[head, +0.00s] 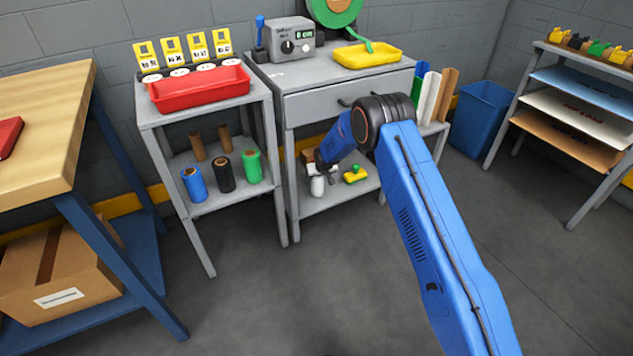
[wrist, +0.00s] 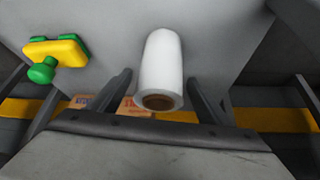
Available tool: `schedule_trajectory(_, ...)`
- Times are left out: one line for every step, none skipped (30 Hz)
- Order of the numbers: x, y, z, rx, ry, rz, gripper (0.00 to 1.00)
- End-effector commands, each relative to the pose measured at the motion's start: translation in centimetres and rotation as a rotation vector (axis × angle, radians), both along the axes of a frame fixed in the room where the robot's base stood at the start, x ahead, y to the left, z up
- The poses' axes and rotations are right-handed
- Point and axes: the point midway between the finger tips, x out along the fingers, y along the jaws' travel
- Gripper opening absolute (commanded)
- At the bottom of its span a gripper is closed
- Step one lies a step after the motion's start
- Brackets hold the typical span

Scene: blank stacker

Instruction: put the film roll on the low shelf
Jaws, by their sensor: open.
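The film roll (wrist: 162,62) is white with a brown core. In the wrist view it lies between the two fingers of my gripper (wrist: 159,78), with a gap visible on each side. In the head view the roll (head: 317,187) shows on the low shelf (head: 335,198) under the grey bench, partly hidden by my gripper (head: 320,166). My gripper is open, at the roll's upper part. The roll looks upright on the shelf board. My arm hides part of the shelf's right side.
A yellow-and-green tool (head: 355,174) sits on the same shelf, right of the roll. Cartons (wrist: 133,106) lie behind. The bench drawer (head: 340,100) is above. Blue (head: 194,185), black (head: 223,175) and green (head: 251,167) rolls stand on the left stand's lower shelf.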

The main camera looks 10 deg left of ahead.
Motion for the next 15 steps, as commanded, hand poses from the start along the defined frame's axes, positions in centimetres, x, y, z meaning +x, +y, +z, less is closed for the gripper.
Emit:
schedule_trajectory(-0.4,-0.2,0.9,0.0,-0.001,0.0,0.71)
schedule_trajectory(-0.6,-0.3,1.3,0.0,-0.001,0.0,0.71)
schedule_trajectory(-0.9,-0.4,1.9,0.0,-0.001,0.0,0.71)
schedule_trajectory(-1.2,-0.5,2.3,0.0,-0.001,0.0,0.71)
schedule_trajectory(-1.4,-0.6,2.8,0.0,-0.001,0.0,0.71)
schedule_trajectory(-1.7,-0.7,3.3,0.001,-0.002,0.0,0.71)
schedule_trajectory(-1.9,-0.8,3.7,0.0,-0.001,0.0,0.71)
schedule_trajectory(-2.1,-0.9,4.1,0.0,-0.001,0.0,0.71)
schedule_trajectory(-2.4,-1.0,4.6,0.0,-0.001,0.0,0.71)
schedule_trajectory(-2.5,-1.1,4.9,0.0,-0.001,0.0,0.71)
schedule_trajectory(-2.7,-1.1,5.2,0.0,-0.001,0.0,0.71)
schedule_trajectory(-2.9,-1.2,5.5,0.0,0.0,0.0,0.71)
schedule_trajectory(-3.0,-1.3,5.8,0.0,0.0,0.0,0.71)
schedule_trajectory(-3.1,-1.3,6.0,0.0,-0.001,0.0,0.71)
schedule_trajectory(-3.3,-1.4,6.2,0.0,0.0,0.0,0.71)
